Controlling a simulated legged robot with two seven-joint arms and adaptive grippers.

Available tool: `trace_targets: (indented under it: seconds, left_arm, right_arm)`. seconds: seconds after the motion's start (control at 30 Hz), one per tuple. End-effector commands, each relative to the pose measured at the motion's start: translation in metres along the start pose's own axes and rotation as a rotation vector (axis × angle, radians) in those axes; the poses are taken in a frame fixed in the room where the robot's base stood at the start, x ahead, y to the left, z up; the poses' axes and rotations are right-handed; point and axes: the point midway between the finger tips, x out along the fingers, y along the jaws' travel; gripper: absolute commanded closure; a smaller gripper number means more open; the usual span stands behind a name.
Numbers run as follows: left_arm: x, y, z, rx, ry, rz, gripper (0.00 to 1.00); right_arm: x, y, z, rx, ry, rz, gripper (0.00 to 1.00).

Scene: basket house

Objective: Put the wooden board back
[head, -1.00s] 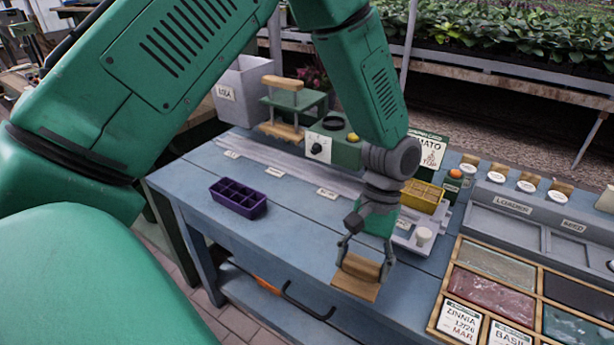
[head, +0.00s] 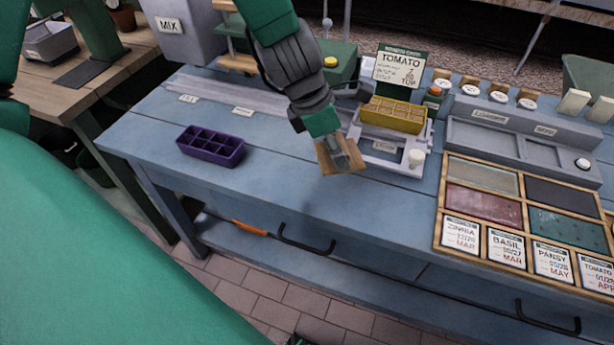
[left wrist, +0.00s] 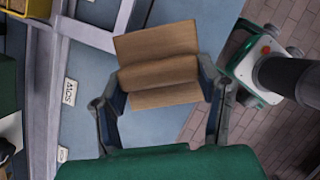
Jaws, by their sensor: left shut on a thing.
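The wooden board (head: 326,160) is a small light-brown plate with a raised grip bar. My left gripper (head: 341,156) is shut on it and holds it above the blue bench, just left of the grey tray fixture. In the left wrist view the board (left wrist: 155,43) lies between the two fingers of my left gripper (left wrist: 160,82), which close on the bar from both sides. The gripper hides part of the board in the head view. My right gripper is not in view.
A yellow seed tray (head: 393,115) sits in the grey fixture (head: 385,163). A purple tray (head: 210,147) stands at the left on the blue bench (head: 270,165). A divided wooden seed box (head: 437,212) is at the right. The bench front between them is clear.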

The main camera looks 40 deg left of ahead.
Motion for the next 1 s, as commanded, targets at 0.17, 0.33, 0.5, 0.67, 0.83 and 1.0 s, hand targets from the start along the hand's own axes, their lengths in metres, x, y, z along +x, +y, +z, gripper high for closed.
trace_targets:
  seconds: [0.17, 0.33, 0.5, 0.67, 0.83, 1.0]
  left_arm:
    - [-0.015, 0.015, -0.024, -0.37, -0.003, 0.141, 0.73]
    - [-0.022, 0.019, -0.038, -0.535, 0.0, 0.213, 0.73]
    - [0.0, 0.019, -0.052, -0.578, 0.004, 0.231, 0.73]
    - [0.027, 0.021, -0.064, -0.576, 0.001, 0.229, 0.73]
    - [0.037, 0.022, -0.069, -0.575, -0.001, 0.23, 0.73]
    - [0.057, 0.021, -0.077, -0.573, 0.001, 0.23, 0.73]
  right_arm:
    - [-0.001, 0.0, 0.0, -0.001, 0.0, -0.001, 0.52]
    - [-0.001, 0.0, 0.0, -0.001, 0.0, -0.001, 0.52]
    - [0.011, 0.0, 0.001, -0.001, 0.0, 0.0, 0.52]
    - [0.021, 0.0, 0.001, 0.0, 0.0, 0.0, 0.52]
    - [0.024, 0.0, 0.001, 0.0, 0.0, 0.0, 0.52]
    - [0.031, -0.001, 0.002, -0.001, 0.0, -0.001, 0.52]
